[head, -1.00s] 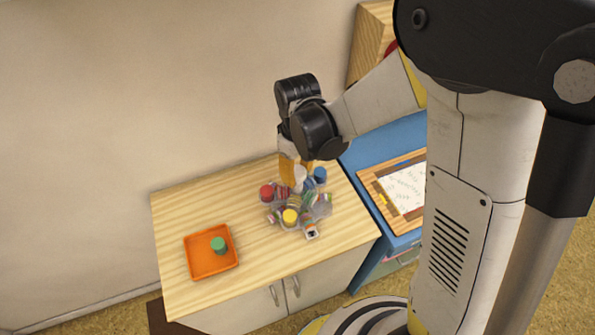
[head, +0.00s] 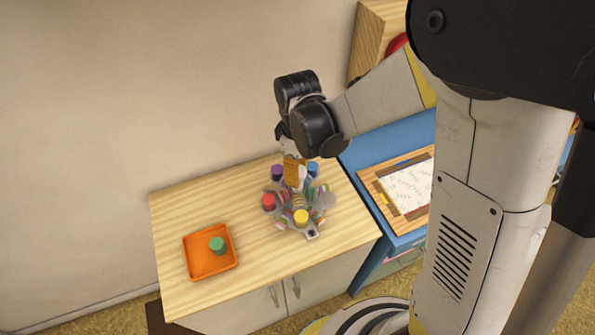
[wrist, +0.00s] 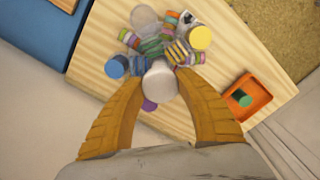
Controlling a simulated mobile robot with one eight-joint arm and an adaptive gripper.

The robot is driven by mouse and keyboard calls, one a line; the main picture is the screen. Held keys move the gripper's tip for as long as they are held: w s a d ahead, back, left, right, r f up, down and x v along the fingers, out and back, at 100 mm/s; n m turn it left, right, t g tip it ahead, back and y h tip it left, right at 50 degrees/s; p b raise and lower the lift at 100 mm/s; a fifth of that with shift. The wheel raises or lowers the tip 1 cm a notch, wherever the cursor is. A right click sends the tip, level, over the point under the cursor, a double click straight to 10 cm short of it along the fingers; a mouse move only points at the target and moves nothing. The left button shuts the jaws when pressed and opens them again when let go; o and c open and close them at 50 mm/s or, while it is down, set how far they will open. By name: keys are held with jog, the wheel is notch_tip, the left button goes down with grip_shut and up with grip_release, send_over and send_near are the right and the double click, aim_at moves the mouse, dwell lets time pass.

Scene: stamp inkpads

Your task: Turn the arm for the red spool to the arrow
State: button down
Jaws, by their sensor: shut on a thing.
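A carousel has coloured spools on arms around a white centre post (wrist: 160,80). The red spool (head: 268,202) is at its left in the head view; I cannot make it out in the wrist view. The yellow spool (head: 301,217) is at the front, close to a small white marker with a dark mark (head: 312,234); whether this is the arrow is too small to tell. Blue (head: 313,170) and purple (head: 277,172) spools are at the back. My gripper (wrist: 161,80) is shut on the post, one orange finger on each side.
An orange tray (head: 196,268) with a green spool (head: 217,245) stands on the table's left. Bare wood lies between tray and carousel. A blue desk with a framed sheet (head: 410,187) stands at the right, a wall behind.

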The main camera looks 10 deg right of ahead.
jog(key=shift+n+b, duration=0.45)
jog(key=shift+n, duration=1.75)
jog(key=shift+n+b, duration=0.35)
jog(key=shift+n, duration=3.95)
jog(key=shift+n+b, duration=0.4)
jog(key=shift+n, duration=1.9)
jog(key=c, duration=0.8)
grip_release()
